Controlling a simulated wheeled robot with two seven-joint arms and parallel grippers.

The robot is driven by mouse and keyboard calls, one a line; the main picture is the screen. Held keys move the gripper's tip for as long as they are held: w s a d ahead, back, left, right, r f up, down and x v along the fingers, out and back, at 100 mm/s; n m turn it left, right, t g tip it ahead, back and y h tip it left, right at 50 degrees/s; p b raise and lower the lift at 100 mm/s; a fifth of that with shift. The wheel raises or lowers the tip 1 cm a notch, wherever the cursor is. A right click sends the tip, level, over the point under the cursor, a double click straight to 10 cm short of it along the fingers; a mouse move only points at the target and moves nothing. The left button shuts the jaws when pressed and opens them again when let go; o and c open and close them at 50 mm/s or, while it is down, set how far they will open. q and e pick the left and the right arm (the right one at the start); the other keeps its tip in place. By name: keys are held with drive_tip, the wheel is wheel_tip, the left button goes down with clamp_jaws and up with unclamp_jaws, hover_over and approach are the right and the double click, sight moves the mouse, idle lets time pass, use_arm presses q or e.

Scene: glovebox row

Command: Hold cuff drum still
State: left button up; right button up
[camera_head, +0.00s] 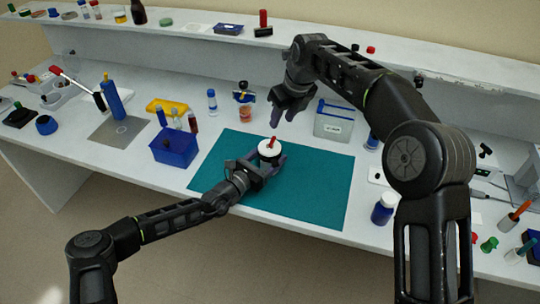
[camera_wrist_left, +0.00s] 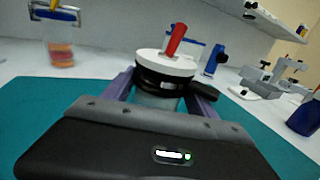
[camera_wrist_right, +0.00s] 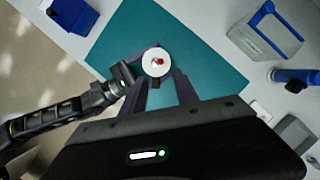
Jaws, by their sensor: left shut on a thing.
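The cuff drum (camera_head: 270,148) stands upright on the teal mat (camera_head: 318,185), with a white top, a black band and a red peg standing up from the top. It also shows in the left wrist view (camera_wrist_left: 168,64) and from above in the right wrist view (camera_wrist_right: 153,68). My left gripper (camera_head: 266,163) is shut on the cuff drum, one finger on each side, low over the mat. My right gripper (camera_head: 287,113) is in the air behind and above the drum, fingers apart and empty. Its fingers (camera_wrist_right: 162,85) point towards the drum in the right wrist view without visible contact.
A blue box (camera_head: 174,148) stands left of the mat. A clear bin with a blue rim (camera_head: 333,122) stands behind it, and a blue jar (camera_head: 384,208) to its right. Small bottles and a shelf (camera_head: 180,31) line the back. The mat around the drum is clear.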

drive_tip(key=shift+c, duration=0.2)
